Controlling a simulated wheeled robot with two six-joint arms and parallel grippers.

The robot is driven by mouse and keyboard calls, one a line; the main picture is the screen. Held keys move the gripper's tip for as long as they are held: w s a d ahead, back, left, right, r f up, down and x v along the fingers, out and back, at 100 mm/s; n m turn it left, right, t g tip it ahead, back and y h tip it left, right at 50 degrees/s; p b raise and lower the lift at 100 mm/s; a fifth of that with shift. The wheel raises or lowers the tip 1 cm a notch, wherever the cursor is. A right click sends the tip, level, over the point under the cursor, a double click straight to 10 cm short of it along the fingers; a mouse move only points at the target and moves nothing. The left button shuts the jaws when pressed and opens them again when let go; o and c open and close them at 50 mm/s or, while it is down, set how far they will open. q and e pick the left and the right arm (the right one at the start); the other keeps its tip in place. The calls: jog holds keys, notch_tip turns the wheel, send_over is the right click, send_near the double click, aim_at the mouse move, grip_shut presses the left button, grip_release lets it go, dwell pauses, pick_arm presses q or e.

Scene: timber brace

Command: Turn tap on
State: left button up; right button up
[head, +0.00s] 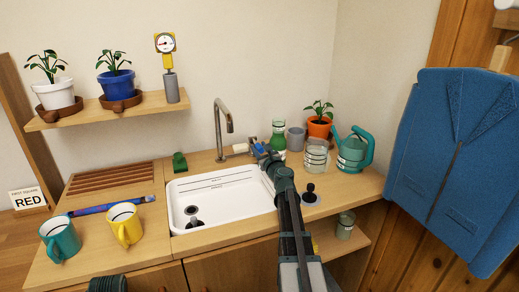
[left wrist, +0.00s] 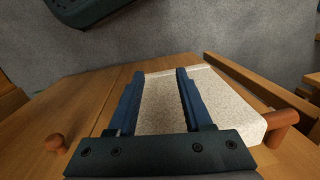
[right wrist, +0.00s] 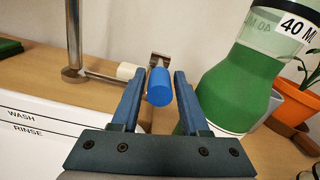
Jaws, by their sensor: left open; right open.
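The tap's metal spout (head: 219,125) rises behind the white sink (head: 184,185). In the right wrist view, the tap's post (right wrist: 72,45) is at the upper left. A thin bar runs right from it to a pale block (right wrist: 127,71) and a blue knob (right wrist: 159,88). My right gripper (head: 257,149) is beside the tap, near the sink's back right corner. In the right wrist view it is open (right wrist: 160,74), with the blue knob between its fingers; I cannot tell whether they touch it. My left gripper (left wrist: 160,71) is open and away from the tap.
A green bottle (head: 278,136) stands close to the right gripper. A glass jar (head: 316,155), an orange plant pot (head: 319,127) and a teal watering can (head: 353,150) are to the right. Teal and yellow mugs (head: 126,223) stand left of the sink. In the left wrist view, a speckled panel (left wrist: 200,105) is close.

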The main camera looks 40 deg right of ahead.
grip_shut()
dwell(1.5)
